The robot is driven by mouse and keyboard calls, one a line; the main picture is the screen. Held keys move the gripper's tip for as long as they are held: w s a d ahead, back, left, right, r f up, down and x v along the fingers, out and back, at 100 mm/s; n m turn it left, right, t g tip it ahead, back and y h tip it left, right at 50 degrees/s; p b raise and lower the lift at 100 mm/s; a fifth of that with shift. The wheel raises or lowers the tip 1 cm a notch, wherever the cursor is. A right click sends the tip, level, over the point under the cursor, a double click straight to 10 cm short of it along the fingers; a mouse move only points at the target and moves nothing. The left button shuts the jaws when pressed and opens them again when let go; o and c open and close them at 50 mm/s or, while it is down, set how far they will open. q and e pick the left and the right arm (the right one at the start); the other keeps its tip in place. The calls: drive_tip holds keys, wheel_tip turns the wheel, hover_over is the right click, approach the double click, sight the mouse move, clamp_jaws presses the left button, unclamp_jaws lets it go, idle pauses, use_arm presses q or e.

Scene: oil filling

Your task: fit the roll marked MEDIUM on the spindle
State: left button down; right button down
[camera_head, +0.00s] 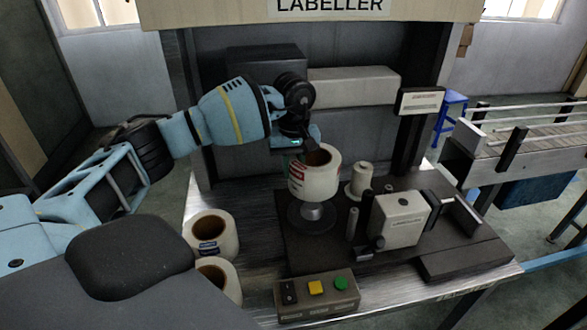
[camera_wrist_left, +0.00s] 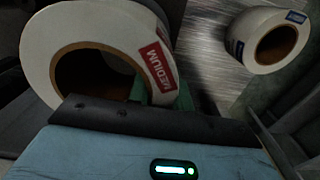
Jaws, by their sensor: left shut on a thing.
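The roll marked MEDIUM (camera_head: 314,181) is white with a brown core and a red label. Its label reads MEDIUM in the left wrist view (camera_wrist_left: 158,66). My left gripper (camera_head: 305,147) is shut on the roll's wall at its far side and holds it upright. The spindle (camera_head: 312,211) is a pale grey hub on a dark round disc (camera_head: 297,226) on the labeller's base. The roll is directly over the spindle, with the hub's lower part showing beneath it. Whether the spindle's top is inside the core is hidden. My right gripper is not in view.
Two other white rolls, one with a blue label (camera_head: 222,240) and one in front (camera_head: 231,276), stand at the table's left. A button box (camera_head: 317,298) is in front.

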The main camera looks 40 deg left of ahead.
use_arm(q)
drive_tip(key=shift+w+r, duration=0.1)
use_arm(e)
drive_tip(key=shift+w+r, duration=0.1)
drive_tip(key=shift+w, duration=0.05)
